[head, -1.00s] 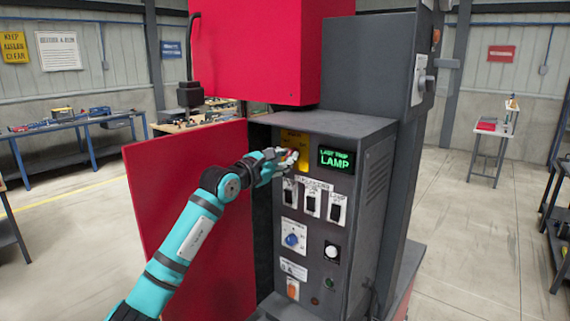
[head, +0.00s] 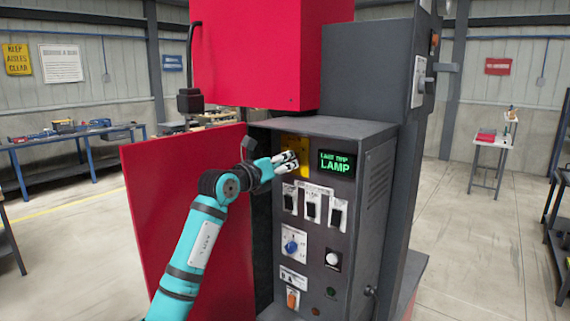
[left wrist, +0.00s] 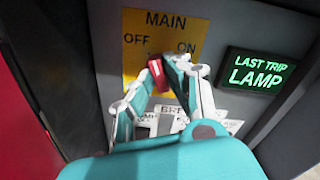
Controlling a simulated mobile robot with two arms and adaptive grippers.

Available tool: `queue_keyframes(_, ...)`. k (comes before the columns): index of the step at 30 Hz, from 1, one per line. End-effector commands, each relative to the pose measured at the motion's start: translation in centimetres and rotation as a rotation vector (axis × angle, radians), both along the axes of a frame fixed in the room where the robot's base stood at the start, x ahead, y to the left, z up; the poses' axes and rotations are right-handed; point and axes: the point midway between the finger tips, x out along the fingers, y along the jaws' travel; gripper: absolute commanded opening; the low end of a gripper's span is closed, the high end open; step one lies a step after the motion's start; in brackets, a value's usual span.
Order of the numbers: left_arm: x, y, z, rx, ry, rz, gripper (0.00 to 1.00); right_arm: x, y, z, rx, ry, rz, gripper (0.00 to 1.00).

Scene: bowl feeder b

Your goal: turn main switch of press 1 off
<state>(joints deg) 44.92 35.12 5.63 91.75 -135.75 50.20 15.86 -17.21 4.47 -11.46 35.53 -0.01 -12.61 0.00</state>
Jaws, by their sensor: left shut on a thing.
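The main switch is on a yellow plate (left wrist: 188,32) marked MAIN, OFF and ON, at the top of the press's grey control panel. Its red handle (left wrist: 157,75) shows between my fingers in the left wrist view, with its upper end leaning a little toward OFF. My left gripper (head: 288,161) is shut on this handle, and the fingers hide much of it. In the head view the yellow plate (head: 301,166) shows behind the fingertips, and the handle cannot be made out. My right gripper is in neither view.
A green-lit display (head: 336,163) reads LAST TRIP LAMP, right of the switch. Below are several black breakers (head: 311,210), a blue knob (head: 291,246) and an orange switch (head: 292,298). The red cabinet door (head: 190,220) stands open left of the panel, behind my arm.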

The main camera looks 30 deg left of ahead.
Motion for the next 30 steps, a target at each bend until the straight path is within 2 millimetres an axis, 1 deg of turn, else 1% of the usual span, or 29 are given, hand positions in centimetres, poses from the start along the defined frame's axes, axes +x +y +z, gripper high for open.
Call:
queue_keyframes(6, 0.01, -0.02, 0.02, -0.172, 0.016, 0.000, 0.00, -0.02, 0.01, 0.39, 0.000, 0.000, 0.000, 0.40)
queue_keyframes(15, 0.00, 0.00, 0.01, -0.323, 0.027, 0.001, 0.00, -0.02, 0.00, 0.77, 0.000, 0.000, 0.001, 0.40)
queue_keyframes(22, 0.00, 0.00, -0.01, -0.370, 0.030, 0.001, 0.00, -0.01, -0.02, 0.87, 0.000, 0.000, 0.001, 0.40)
queue_keyframes(30, 0.00, 0.00, -0.02, -0.377, 0.030, 0.001, 0.00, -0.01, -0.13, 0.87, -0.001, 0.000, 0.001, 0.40)
